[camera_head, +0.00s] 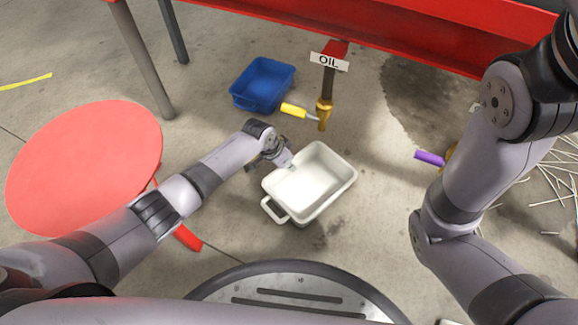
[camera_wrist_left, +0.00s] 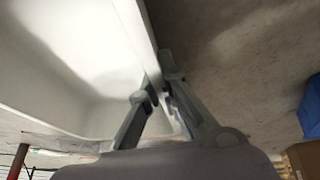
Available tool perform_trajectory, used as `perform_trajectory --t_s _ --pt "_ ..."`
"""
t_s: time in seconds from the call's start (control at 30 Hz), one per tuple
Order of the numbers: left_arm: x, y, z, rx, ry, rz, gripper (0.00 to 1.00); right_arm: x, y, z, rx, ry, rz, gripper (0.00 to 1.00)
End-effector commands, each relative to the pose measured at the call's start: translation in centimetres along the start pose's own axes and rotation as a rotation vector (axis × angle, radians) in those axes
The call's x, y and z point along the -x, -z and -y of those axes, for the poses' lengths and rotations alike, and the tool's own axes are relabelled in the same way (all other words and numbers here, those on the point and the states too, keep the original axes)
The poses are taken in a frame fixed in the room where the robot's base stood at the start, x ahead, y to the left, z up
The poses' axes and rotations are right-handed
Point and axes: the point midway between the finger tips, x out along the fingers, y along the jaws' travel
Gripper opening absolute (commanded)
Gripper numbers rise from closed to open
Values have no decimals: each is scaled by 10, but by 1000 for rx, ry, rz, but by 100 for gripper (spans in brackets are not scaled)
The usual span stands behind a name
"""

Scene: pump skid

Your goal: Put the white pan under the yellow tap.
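The white pan (camera_head: 318,180) is a rectangular tray with a handle at its near left end. It is near the floor in front of the yellow tap. The tap has a yellow handle (camera_head: 293,110) and a brass spout (camera_head: 323,112) under an OIL sign. The pan is nearer to me than the spout, not directly beneath it. My left gripper (camera_head: 283,158) is at the pan's far left rim. In the left wrist view its fingers (camera_wrist_left: 160,84) pinch the pan's wall (camera_wrist_left: 137,35) from both sides. My right gripper is out of the head view.
A blue bin (camera_head: 262,84) stands left of the tap. A purple tap handle (camera_head: 429,157) shows at right, partly behind my right arm. A red round table (camera_head: 85,168) stands at left. A dark stain and thin pale rods lie on the floor at right.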

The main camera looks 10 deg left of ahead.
Motion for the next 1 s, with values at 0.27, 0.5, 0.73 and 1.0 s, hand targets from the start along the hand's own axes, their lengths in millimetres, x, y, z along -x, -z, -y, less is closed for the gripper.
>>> perform_trajectory --t_s 0.27,0.5,0.73,1.0 --pt "-4 -2 0 1 0 0 8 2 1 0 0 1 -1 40" --pt "-4 -2 0 0 0 0 24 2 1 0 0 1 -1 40" --pt "-4 -2 0 0 0 0 25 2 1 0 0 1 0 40" --pt "12 2 -1 1 0 0 25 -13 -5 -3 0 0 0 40"
